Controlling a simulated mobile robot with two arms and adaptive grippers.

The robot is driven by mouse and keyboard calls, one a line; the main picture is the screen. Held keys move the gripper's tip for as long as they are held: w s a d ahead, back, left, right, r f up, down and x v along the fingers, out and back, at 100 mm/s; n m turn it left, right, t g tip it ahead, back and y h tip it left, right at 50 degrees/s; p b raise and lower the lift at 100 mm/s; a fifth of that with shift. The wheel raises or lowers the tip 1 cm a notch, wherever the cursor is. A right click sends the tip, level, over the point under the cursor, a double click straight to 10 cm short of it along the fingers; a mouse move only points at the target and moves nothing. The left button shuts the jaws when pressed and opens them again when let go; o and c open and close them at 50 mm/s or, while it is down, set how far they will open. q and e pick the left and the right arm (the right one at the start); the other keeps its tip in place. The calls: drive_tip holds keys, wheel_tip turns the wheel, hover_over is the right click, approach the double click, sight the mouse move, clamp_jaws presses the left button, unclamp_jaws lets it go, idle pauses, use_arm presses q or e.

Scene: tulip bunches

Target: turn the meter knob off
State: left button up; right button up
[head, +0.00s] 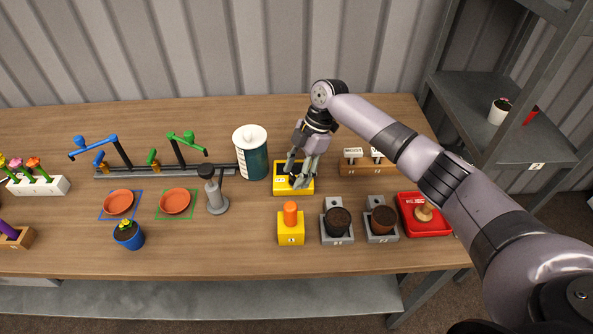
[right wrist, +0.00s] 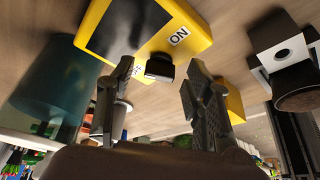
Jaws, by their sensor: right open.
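The meter (head: 282,191) is a yellow box with a dark display, standing on the table at the middle. It fills the upper part of the right wrist view (right wrist: 196,36). Its black knob (right wrist: 160,67) sits beside an "ON" label. My right gripper (head: 297,176) is open above the meter and partly hides it in the head view. In the right wrist view, the fingers of my right gripper (right wrist: 158,78) are on either side of the knob, with gaps visible. I cannot tell whether they reach down to its level. My left gripper is not in view.
A teal canister (head: 252,160) stands left of the meter, and a grey pump (head: 216,195) further left. A yellow block with an orange top (head: 290,229) is in front. A wooden switch block (head: 355,166), grey-based pots (head: 337,222) and a red tray (head: 413,230) lie right.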

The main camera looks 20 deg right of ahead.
drive_tip(key=v, duration=1.2)
drive_tip(key=shift+d, duration=0.15)
